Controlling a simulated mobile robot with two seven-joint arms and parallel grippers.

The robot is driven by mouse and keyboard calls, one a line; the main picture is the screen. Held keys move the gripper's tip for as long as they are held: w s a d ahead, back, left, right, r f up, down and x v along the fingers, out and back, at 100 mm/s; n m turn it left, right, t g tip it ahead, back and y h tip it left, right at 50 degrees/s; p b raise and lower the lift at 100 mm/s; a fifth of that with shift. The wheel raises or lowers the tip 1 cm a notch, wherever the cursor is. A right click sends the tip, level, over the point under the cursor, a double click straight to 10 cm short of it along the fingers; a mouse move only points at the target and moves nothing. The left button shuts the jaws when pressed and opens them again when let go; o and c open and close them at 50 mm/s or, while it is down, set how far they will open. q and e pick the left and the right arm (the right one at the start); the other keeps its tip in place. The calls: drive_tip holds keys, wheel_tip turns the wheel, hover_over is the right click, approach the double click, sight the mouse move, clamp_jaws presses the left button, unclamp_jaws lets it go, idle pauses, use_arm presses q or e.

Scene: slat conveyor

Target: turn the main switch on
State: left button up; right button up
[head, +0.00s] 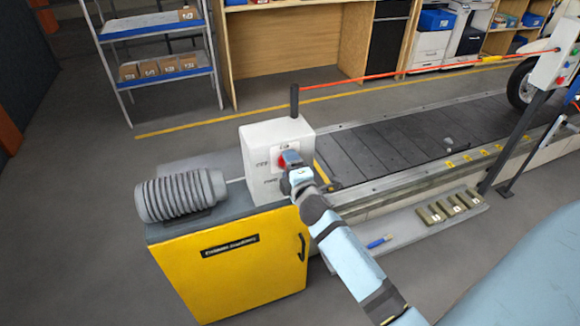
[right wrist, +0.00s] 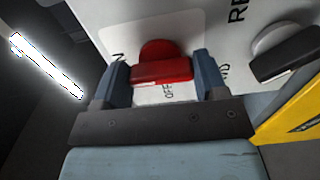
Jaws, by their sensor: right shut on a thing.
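The main switch is a red rotary knob with a raised bar (right wrist: 162,70) on the white control box (head: 262,136). It is partly hidden by my gripper in the head view. My right gripper (right wrist: 163,77) is shut on the red knob, with one blue-grey finger at each end of its bar. In the right wrist view the bar lies roughly level across the picture. The letters "OFF" show just below it, and an "N" stands at the upper left. The box stands on a yellow cabinet (head: 229,262). My left gripper is not in view.
A grey-black knob (right wrist: 285,50) sits beside the switch on the same panel. A ribbed grey motor (head: 180,195) lies on the cabinet's left. The slat conveyor (head: 400,135) runs off to the right. A blue-handled tool (head: 380,241) lies on the low ledge in front of it.

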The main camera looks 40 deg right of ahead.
drive_tip(key=o, duration=0.9)
drive_tip(key=shift+o, duration=0.2)
drive_tip(key=shift+s, duration=0.1)
drive_tip(key=b+v, duration=0.1)
drive_tip(key=v, duration=1.2)
drive_tip(key=shift+s+b, duration=0.3)
drive_tip(key=shift+s, duration=0.05)
